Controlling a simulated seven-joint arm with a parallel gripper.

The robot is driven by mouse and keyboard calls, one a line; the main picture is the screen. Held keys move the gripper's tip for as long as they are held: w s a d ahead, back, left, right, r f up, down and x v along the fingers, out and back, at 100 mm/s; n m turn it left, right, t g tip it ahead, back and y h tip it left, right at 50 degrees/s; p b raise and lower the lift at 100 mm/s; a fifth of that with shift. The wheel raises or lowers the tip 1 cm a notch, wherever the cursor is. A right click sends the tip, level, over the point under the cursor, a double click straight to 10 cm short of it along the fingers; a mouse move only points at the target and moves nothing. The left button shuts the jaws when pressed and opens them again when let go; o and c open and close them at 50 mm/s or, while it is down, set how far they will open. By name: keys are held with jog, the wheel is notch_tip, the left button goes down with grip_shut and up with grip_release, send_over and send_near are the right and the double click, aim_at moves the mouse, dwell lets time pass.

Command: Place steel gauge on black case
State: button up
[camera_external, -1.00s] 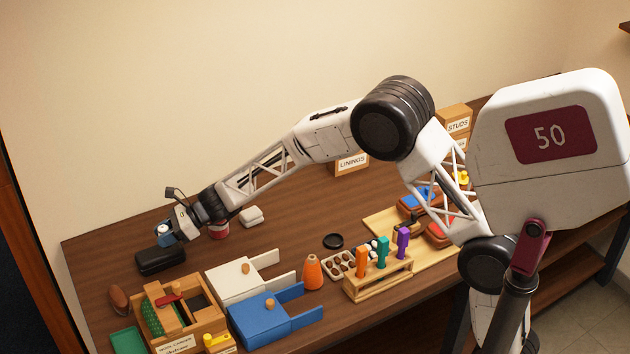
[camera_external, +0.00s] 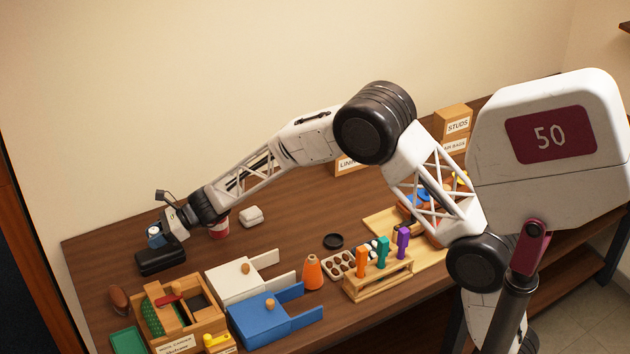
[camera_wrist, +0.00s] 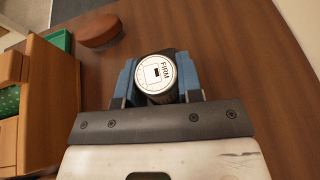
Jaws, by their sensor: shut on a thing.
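The steel gauge (camera_wrist: 155,75), a round piece with a pale face reading "FIRM", sits between the two blue fingers of my gripper (camera_wrist: 157,84) in the wrist view. In the external view the gauge (camera_external: 153,231) shows its light top at my gripper (camera_external: 156,238), which is shut on it. The black case (camera_external: 160,263) lies on the table directly below the gripper. The gauge is over the case or very close to its top; I cannot tell whether they touch. The gauge's underside is hidden by the fingers.
A brown oval object (camera_external: 119,298) lies left of the case. A red-and-white can (camera_external: 219,229) and a white block (camera_external: 251,216) are to the right.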

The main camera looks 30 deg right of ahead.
jog(key=shift+f, duration=0.85)
jog(key=shift+f, duration=0.1)
jog(key=o, duration=1.1)
jog(key=shift+c, duration=0.2)
jog(key=v, duration=1.2)
